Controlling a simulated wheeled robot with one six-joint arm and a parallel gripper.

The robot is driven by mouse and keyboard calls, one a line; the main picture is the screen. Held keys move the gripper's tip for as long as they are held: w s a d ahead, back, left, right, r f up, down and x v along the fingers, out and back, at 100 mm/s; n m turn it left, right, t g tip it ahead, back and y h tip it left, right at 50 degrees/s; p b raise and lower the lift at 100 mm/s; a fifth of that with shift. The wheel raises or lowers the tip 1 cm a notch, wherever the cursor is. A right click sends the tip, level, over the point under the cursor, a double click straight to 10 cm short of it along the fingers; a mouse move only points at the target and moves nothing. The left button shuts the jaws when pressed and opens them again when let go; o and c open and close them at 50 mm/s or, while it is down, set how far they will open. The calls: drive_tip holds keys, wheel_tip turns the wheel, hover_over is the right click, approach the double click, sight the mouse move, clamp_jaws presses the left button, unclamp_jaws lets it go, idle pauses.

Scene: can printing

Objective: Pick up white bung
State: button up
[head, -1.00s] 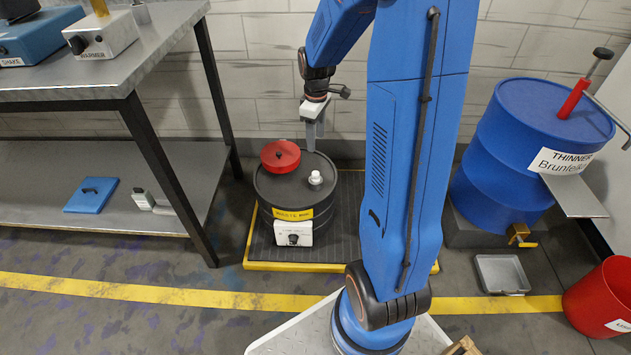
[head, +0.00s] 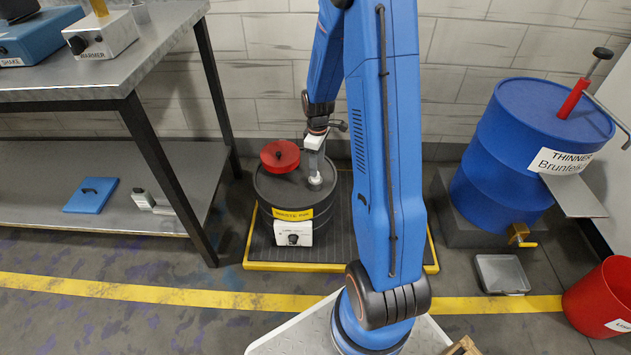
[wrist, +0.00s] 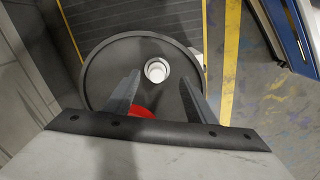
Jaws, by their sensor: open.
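The white bung (wrist: 156,71) sits in a round light collar on top of the black drum (wrist: 115,58). In the head view the bung is mostly hidden behind the gripper finger, with the collar showing just below the finger's tip. My gripper (wrist: 160,80) is open, pointing down over the drum top. In the wrist view the bung lies between the lines of the two fingers, just past their tips. The gripper (head: 315,174) also shows in the head view, close above the bung. Nothing is held.
A red lid (head: 280,155) lies on the drum top, left of the bung. The drum stands on a yellow-edged grated platform (head: 340,267). A steel bench (head: 110,85) is on the left. A blue thinner drum (head: 505,150) and a red bin (head: 600,300) are on the right.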

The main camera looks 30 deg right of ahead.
sight(315, 179)
drive_tip(key=shift+w+f, duration=0.2)
drive_tip(key=shift+f, duration=1.45)
drive_tip(key=shift+w+f, duration=0.2)
drive_tip(key=shift+f, duration=1.4)
drive_tip(key=c, duration=1.1)
